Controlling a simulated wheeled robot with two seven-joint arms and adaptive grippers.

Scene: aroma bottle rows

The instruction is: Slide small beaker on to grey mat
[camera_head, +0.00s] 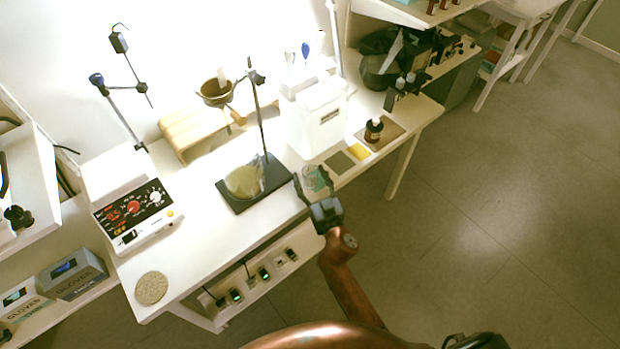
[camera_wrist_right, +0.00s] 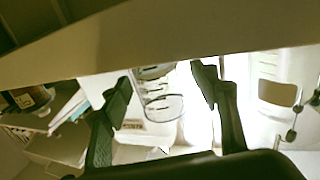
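The small clear beaker (camera_head: 314,178) stands near the table's front edge, just front-left of the flat grey mat (camera_head: 340,163). My right gripper (camera_head: 322,196) is at the beaker from the front edge side. In the right wrist view the open fingers (camera_wrist_right: 162,95) have the beaker's round glass rim (camera_wrist_right: 163,108) between them, with gaps showing on both sides. The gripper hides part of the beaker in the head view. I cannot tell whether a finger touches it.
A yellow mat (camera_head: 358,152) and a brown mat (camera_head: 391,131) with a brown bottle (camera_head: 373,131) lie beyond the grey mat. A white container (camera_head: 318,118) stands behind.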

